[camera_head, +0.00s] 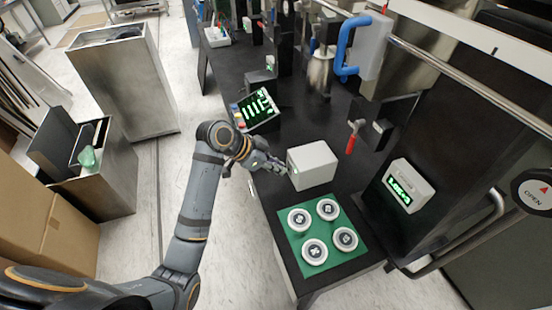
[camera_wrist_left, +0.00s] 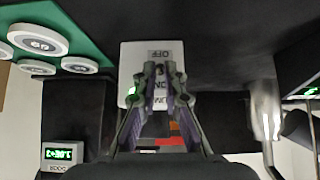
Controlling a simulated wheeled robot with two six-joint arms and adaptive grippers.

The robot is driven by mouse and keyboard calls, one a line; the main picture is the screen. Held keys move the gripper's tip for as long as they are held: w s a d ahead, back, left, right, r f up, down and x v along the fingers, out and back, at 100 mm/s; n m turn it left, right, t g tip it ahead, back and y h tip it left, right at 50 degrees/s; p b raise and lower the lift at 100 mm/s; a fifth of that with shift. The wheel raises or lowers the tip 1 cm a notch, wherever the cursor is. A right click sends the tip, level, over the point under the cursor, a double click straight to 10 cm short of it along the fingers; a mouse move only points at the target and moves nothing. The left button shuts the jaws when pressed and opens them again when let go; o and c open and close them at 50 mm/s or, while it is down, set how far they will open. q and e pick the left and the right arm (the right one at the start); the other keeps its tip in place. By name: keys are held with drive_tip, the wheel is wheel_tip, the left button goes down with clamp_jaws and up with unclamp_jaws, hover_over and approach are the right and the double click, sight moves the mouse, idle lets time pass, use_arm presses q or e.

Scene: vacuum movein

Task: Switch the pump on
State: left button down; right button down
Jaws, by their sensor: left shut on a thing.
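The pump box, a white box (camera_head: 312,165), stands on the black bench behind the green mat. My left gripper (camera_head: 277,166) is at its left face. In the left wrist view the pump box (camera_wrist_left: 132,60) fills the area ahead, with an upside-down OFF label above the fingertips and ON and pump lettering partly hidden by the fingers. A small green light shows at its left edge. My left gripper (camera_wrist_left: 158,72) has its fingertips close together on the small pump switch, which they mostly hide. I cannot read the switch position. My right gripper is out of view.
A green mat (camera_head: 304,262) with several round white-rimmed discs lies in front of the box. A red-handled lever (camera_head: 352,138) and a white green-lit display (camera_head: 400,188) are to the right. A tilted screen panel (camera_head: 257,108) stands behind my gripper.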

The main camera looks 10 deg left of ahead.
use_arm(q)
drive_tip(key=shift+w+r, duration=0.1)
drive_tip(key=shift+r, duration=0.05)
idle(0.4)
drive_tip(key=c, duration=1.4)
unclamp_jaws()
drive_tip(key=shift+d, duration=0.1)
drive_tip(key=shift+c, duration=0.2)
drive_tip(key=v, duration=1.2)
